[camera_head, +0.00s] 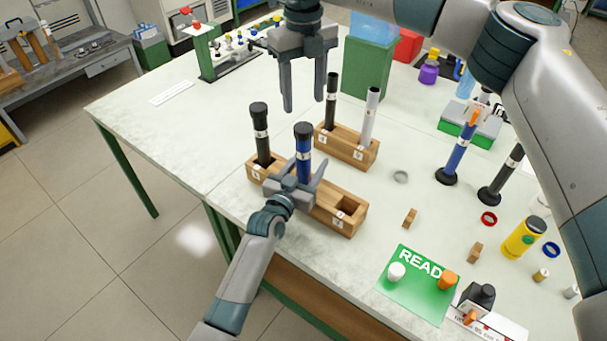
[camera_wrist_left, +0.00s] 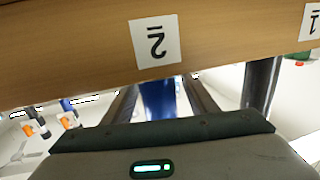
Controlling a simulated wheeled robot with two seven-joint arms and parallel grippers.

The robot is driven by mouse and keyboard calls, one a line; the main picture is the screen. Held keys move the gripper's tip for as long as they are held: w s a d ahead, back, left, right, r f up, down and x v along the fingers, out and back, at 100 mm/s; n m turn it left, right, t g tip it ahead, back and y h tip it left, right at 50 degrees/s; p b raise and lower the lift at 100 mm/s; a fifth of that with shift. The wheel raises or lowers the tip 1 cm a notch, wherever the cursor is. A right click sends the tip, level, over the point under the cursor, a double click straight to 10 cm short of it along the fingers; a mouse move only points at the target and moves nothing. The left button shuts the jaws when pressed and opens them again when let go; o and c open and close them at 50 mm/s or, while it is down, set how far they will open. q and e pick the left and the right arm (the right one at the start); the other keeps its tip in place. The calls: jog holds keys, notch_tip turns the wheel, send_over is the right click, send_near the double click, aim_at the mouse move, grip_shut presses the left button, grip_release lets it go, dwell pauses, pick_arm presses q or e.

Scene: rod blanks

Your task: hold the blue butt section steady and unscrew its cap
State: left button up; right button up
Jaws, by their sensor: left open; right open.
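The blue butt section (camera_head: 304,168) stands upright in the near wooden block (camera_head: 327,214), in the slot labelled 2. A dark cap (camera_head: 303,130) tops it. My left gripper (camera_head: 297,172) is open around the blue section low down, just above the block, with a finger on each side. In the left wrist view the blue section (camera_wrist_left: 158,100) shows between the fingers, beside the label 2 on the block (camera_wrist_left: 80,50). My right gripper (camera_head: 304,104) is open and empty, pointing down, above the cap in the picture and apart from it.
A black section (camera_head: 262,145) stands left of the blue one in the same block. The block's right slot is empty. A second block (camera_head: 346,147) behind holds a black rod (camera_head: 332,100) and a white rod (camera_head: 369,115). A green READY mat (camera_head: 415,290) lies front right.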

pick_arm(q)
jog(key=shift+w, duration=0.15)
grip_shut()
pick_arm(e)
jog(key=m, duration=1)
jog(key=shift+m, duration=0.4)
jog(key=m, duration=1.1)
jog(key=shift+m, duration=0.4)
